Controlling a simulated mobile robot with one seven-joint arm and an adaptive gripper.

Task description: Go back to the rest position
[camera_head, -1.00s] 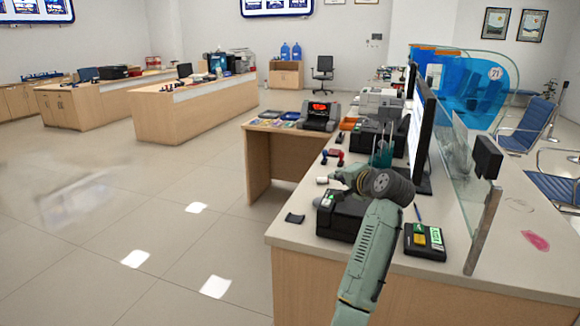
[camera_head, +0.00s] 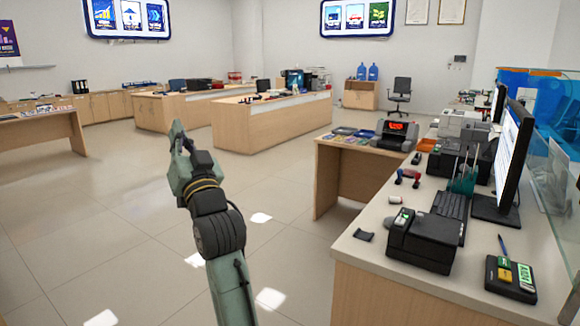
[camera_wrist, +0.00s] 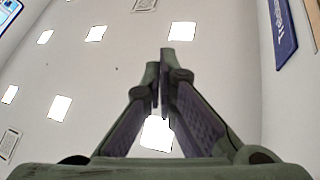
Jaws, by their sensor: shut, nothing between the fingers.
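My gripper (camera_wrist: 160,75) shows in the wrist view with its two green fingers together and nothing between them. Behind the fingers, that view shows a pale surface with bright rectangular lights. In the head view my arm rises from the bottom, left of the counter, and bends upward over open floor. The arm's far end is raised above the floor there, clear of the furniture. The fingertips cannot be made out clearly in the head view.
The teller counter (camera_head: 385,255) stands at the right, with a black printer (camera_head: 425,240), a monitor (camera_head: 512,160) and a keypad (camera_head: 510,278) on it. Long desks (camera_head: 262,125) stand further back. Tiled floor (camera_head: 100,210) is free at the left.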

